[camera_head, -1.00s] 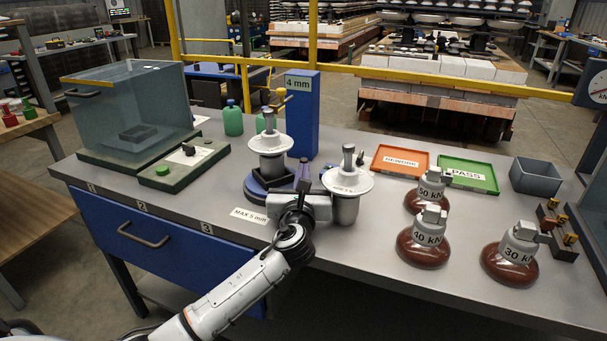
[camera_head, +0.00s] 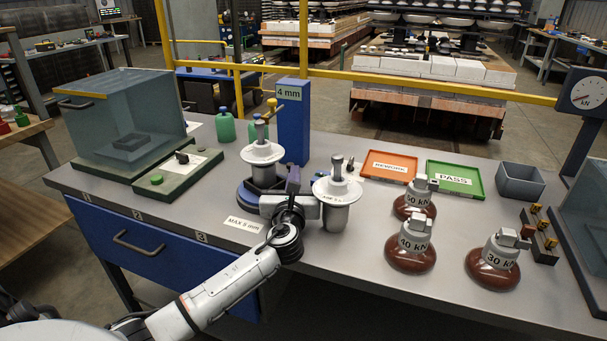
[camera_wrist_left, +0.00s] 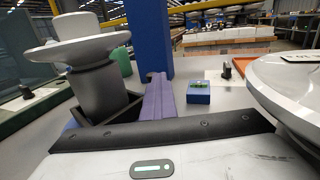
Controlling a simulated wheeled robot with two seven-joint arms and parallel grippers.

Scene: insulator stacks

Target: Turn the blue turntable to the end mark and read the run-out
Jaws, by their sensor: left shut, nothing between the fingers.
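The blue turntable (camera_head: 246,194) sits on the grey bench and carries a white-and-grey insulator (camera_head: 262,154). Behind it stands a blue post (camera_head: 291,122) marked "4 mm". My left gripper (camera_head: 293,180) is shut and empty, just right of the turntable. Its closed fingers (camera_wrist_left: 158,102) point forward in the left wrist view, close beside the insulator (camera_wrist_left: 90,82); I cannot tell if they touch the turntable. A small blue box with a green display (camera_wrist_left: 198,92) lies beyond them. The end mark cannot be made out. My right gripper is not in view.
A second insulator (camera_head: 337,190) stands close right of my left gripper. A "MAX 5 mm" label (camera_head: 243,224) lies in front. Brown insulators marked in kN (camera_head: 411,247), a REWORK tray (camera_head: 388,181) and a PASS tray (camera_head: 454,194) are farther right. A glass-sided box (camera_head: 130,115) stands left.

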